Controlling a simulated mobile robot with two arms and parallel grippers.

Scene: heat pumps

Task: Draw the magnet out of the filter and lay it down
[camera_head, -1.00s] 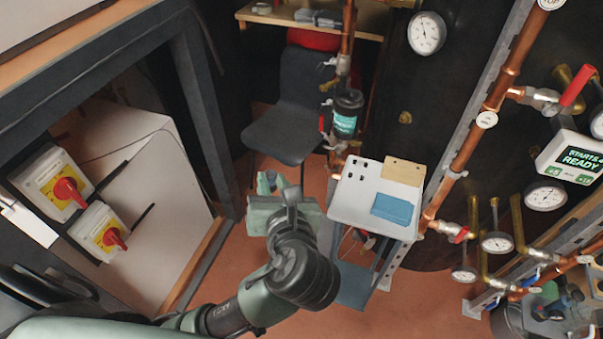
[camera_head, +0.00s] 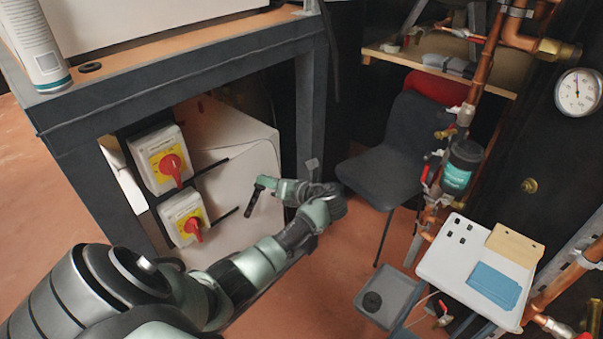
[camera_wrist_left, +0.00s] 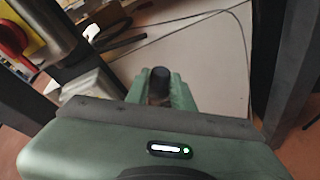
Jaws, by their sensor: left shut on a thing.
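The filter (camera_head: 461,168) is a dark canister with a teal label on the copper pipe at the right of the head view. My left gripper (camera_head: 272,185) is well to the left of it, in front of the white panel. It is shut on a thin dark rod, which looks like the magnet (camera_head: 253,202) and hangs tilted downwards. In the left wrist view the fingers (camera_wrist_left: 160,92) close around the dark round end of the magnet (camera_wrist_left: 160,78). The rest of the magnet is hidden there. My right gripper is not in view.
Two red-and-yellow switches (camera_head: 170,163) stand left of the gripper. A dark frame post (camera_head: 311,110) and a chair (camera_head: 385,165) are close by. A white shelf (camera_head: 452,262) holds a blue cloth (camera_head: 494,286). A grey tray (camera_head: 398,288) below holds a black round piece.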

